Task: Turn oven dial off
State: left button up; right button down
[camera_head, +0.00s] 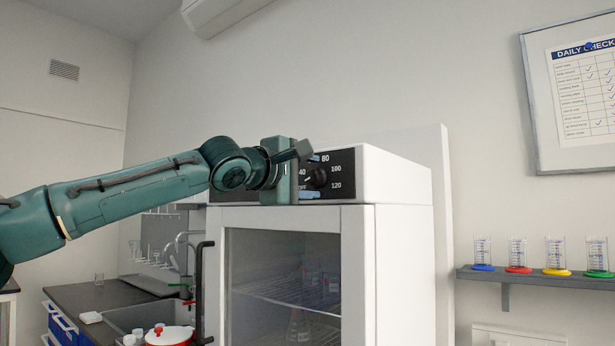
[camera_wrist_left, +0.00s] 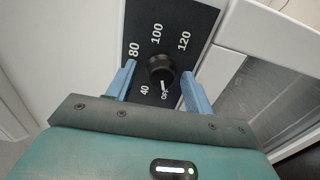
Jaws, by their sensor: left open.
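The oven dial (camera_head: 319,177) is a round black knob on a black panel (camera_head: 343,163) marked OFF, 40, 80, 100 and 120. It also shows in the left wrist view (camera_wrist_left: 160,68), where its white mark points down toward OFF. My left gripper (camera_head: 314,176) is at the panel and open. In the left wrist view its two blue fingers (camera_wrist_left: 158,71) stand on either side of the dial, with a visible gap to it on both sides. In the head view the gripper hides the panel's left part. My right gripper is not in view.
The white oven (camera_head: 390,240) has a glass door (camera_head: 285,270) below the panel, with glassware inside. A shelf (camera_head: 540,275) with several colored-base cylinders is at the right. A counter with a sink (camera_head: 125,318) is at the lower left.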

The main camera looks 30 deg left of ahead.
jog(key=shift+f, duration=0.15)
pick_arm(q)
jog(key=shift+s, duration=0.35)
jog(key=s+a+b, duration=0.1)
jog(key=s, duration=1.1)
jog(key=shift+s, duration=0.25)
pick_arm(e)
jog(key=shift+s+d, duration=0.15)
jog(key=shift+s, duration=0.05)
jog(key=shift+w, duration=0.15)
